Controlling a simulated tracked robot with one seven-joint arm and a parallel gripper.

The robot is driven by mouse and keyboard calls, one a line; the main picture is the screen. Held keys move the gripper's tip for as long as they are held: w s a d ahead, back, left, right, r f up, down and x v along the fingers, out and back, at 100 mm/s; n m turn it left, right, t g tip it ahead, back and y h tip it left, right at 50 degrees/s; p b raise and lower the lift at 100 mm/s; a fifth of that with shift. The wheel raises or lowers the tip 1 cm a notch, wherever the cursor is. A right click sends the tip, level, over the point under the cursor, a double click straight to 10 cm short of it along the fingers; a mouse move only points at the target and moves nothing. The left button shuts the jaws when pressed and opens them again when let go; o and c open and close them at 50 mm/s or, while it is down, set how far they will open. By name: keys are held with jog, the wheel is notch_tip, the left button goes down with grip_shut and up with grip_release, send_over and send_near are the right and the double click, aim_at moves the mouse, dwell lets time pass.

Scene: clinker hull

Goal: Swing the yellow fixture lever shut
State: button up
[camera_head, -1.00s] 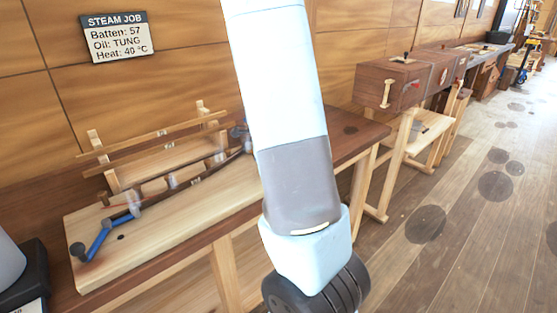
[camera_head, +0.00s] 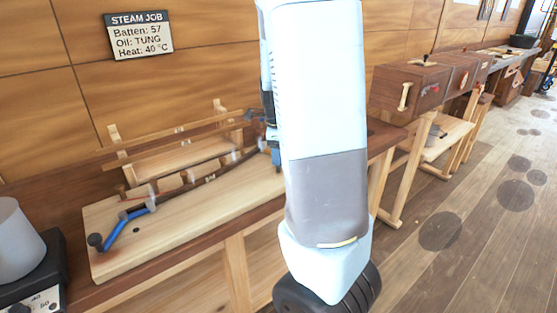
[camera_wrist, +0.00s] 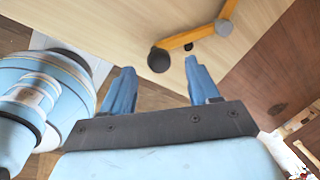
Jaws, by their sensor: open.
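The yellow lever (camera_wrist: 190,39) shows in the wrist view, lying on a pale wooden board (camera_wrist: 110,22). It has a dark round knob (camera_wrist: 158,60) at its left end and a grey round pivot (camera_wrist: 223,27) at its right. My gripper (camera_wrist: 158,68) is open and empty, its two blue fingers apart. In the picture the knob appears between and just beyond the fingertips; contact cannot be told. In the head view the yellow lever is not visible, and my arm covers the right end of the board.
In the head view a blue lever (camera_head: 128,221) with a dark knob sits at the board's left end. A dark curved batten (camera_head: 215,173) runs along the board past several wooden blocks. Wooden boxes (camera_head: 410,88) on a stand are at right. Open floor lies at far right.

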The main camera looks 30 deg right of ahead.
notch_tip(320, 180, up, 8)
jog(key=a, duration=0.1)
jog(key=shift+s, duration=0.4)
jog(key=shift+f, duration=0.1)
jog(key=s+a+r+n+t, duration=0.1)
jog(key=s+a+r+n, duration=0.2)
jog(key=s+a+n, duration=0.2)
jog(key=s+a+r+n+t+y, duration=0.1)
jog(key=s+a+r+n, duration=0.3)
jog(key=n, duration=0.8)
jog(key=s+a+r+n+t, duration=0.2)
jog(key=s+a+r+n, duration=0.1)
jog(key=s+a+n, duration=0.5)
jog(key=shift+s+a+r+n, duration=0.25)
jog(key=shift+s+n, duration=0.25)
jog(key=shift+s, duration=0.75)
